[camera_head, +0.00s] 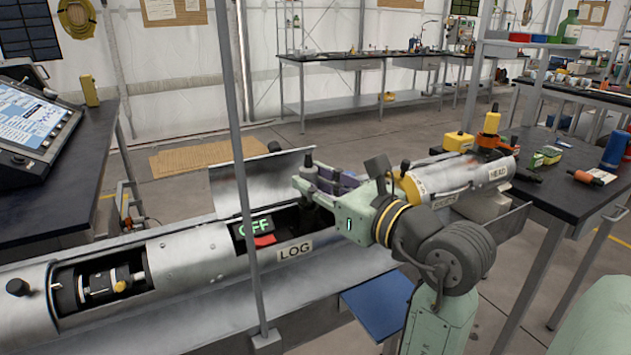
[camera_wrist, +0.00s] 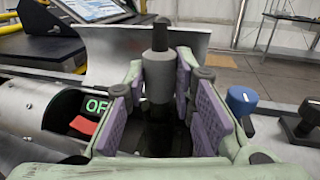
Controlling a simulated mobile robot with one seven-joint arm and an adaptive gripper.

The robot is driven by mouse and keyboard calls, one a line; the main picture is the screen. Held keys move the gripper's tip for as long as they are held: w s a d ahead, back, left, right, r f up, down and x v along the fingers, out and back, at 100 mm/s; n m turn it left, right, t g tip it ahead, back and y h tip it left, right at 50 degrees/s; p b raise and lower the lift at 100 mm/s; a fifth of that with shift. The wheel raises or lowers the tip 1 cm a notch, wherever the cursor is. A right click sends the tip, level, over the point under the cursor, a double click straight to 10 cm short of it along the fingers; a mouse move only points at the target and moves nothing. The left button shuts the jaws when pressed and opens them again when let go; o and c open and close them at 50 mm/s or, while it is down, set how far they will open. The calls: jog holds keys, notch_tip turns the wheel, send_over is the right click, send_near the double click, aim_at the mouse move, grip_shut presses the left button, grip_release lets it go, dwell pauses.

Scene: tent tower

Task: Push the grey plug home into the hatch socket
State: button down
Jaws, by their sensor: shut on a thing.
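The grey plug (camera_wrist: 158,78) has a black upper stem and stands upright between the purple pads of my gripper (camera_wrist: 157,98) in the wrist view. In the head view my gripper (camera_head: 318,185) is over the open hatch of the metal tube (camera_head: 190,253), and shut on the plug. The plug's lower end and the hatch socket are hidden by the gripper and dark shadow, so I cannot tell how deep the plug sits. Beside it in the hatch, a display (camera_wrist: 96,105) reads OFF above a red switch (camera_wrist: 83,125).
The raised hatch lid (camera_head: 262,181) stands behind the opening. A blue knob (camera_wrist: 241,99) and a black knob (camera_wrist: 307,118) rise to the right in the wrist view. A grey pole (camera_head: 238,150) stands in front of the tube. A cluttered dark table (camera_head: 560,197) is at right.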

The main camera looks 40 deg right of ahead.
jog(key=shift+f+b, duration=0.3)
jog(key=shift+f, duration=0.2)
jog(key=c, duration=1.3)
grip_release()
jog(key=s, duration=1.2)
